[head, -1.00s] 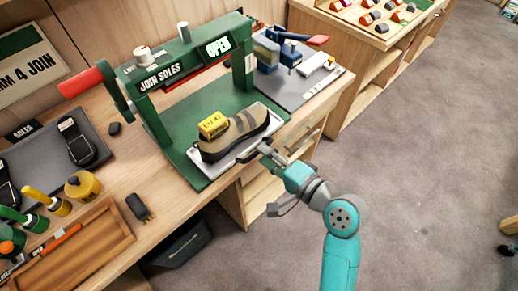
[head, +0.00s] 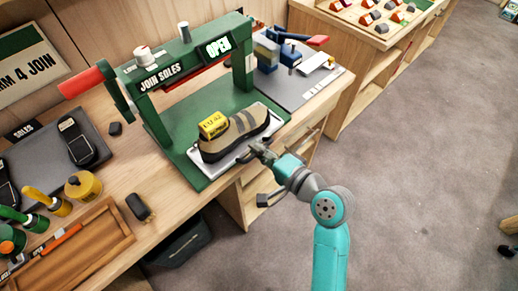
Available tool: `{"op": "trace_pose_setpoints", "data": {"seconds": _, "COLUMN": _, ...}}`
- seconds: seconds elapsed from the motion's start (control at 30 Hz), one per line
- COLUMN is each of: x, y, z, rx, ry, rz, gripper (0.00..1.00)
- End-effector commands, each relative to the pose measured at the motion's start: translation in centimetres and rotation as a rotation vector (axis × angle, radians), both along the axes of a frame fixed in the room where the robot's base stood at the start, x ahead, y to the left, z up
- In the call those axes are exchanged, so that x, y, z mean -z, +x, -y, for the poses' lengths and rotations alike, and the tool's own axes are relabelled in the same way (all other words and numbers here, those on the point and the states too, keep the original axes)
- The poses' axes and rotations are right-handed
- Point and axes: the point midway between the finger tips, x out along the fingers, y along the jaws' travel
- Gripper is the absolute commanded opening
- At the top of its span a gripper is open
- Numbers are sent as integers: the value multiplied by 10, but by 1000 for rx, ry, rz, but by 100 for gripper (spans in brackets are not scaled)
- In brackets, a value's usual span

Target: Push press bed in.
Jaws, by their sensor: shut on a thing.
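The press bed (head: 222,168) is a pale flat plate on the green base of the sole press (head: 160,78). A tan and dark shoe with a yellow block (head: 212,125) strapped on it lies on the bed. The bed sits toward the front of the base, with the shoe mostly in front of the press's upper beam. My gripper (head: 256,152) is at the front edge of the bed, shut on its front part. The fingers partly hide the exact contact. The press display reads OPEN, and its red-ended lever (head: 85,80) is at the left.
A blue tool (head: 267,52) stands right of the press. Open floor (head: 420,190) lies to the right.

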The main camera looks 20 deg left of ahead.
Motion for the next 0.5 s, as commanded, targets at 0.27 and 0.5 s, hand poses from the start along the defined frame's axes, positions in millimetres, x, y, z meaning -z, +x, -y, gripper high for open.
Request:
{"op": "trace_pose_setpoints", "data": {"seconds": 0.27, "x": 1, "y": 5, "z": -14, "rx": -3, "ry": -2, "rz": -1, "gripper": 0}}
{"op": "trace_pose_setpoints", "data": {"seconds": 0.5, "x": 0, "y": 22, "z": -57, "rx": -4, "ry": -1, "rz": 0, "gripper": 0}}
